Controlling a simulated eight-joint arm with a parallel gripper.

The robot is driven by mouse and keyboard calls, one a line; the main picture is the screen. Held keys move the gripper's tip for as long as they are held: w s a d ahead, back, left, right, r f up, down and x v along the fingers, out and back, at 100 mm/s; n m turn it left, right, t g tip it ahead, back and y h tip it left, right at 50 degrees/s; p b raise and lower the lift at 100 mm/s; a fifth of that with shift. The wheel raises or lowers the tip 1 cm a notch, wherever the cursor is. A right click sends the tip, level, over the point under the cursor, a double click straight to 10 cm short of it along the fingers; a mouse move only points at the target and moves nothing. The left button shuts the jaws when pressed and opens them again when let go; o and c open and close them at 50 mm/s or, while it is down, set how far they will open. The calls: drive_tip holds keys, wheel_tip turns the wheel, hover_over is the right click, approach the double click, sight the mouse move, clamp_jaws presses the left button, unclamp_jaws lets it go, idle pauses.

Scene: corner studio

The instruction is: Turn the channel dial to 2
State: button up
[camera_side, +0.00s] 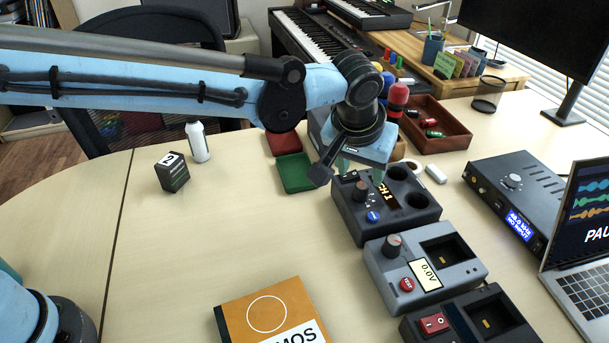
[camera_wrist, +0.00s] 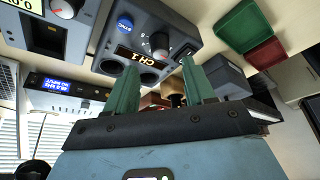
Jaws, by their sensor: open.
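A round blue SYNC button (camera_wrist: 125,24) and two round wells are on the same face. My gripper (camera_side: 361,173) is open, its green fingers apart above the dial. In the wrist view the gripper (camera_wrist: 160,76) holds nothing. Contact with the dial cannot be told.
A grey box (camera_side: 389,272) with a knob and 0.0V display stands in front, then a dark box with a red switch (camera_side: 433,323). A green tray (camera_side: 294,172) lies left of the dial box. An audio unit (camera_side: 520,185) stands right. The table's left middle is mostly clear.

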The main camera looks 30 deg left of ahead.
sight(362, 186)
drive_tip(key=x, duration=0.5)
drive_tip(key=shift+w+f, duration=0.15)
drive_tip(key=shift+f, duration=0.2)
drive_tip(key=shift+c, duration=0.2)
clamp_jaws()
